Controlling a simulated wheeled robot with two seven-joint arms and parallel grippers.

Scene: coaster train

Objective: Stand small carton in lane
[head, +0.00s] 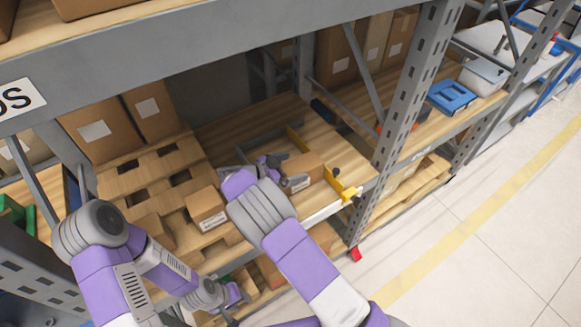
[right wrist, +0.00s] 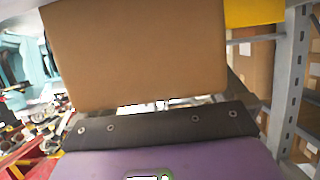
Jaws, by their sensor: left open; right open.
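A small brown carton (head: 304,167) with a white label stands on the wooden shelf in the lane area, beside yellow guide pieces (head: 342,186). My right gripper (head: 282,172) is open at the carton's left side; whether its fingers touch it I cannot tell. In the right wrist view a brown carton face (right wrist: 135,52) fills the upper middle, close in front of the dark gripper body. My left gripper (head: 236,297) is open and empty, low in front of the shelf, away from the carton.
Another labelled carton (head: 206,208) stands on the wooden pallet (head: 150,175) left of my right arm. Larger cartons (head: 97,130) stand behind. A grey upright post (head: 405,95) rises right of the lane. A blue bin (head: 451,97) sits farther right. Bare shelf wood lies behind the carton.

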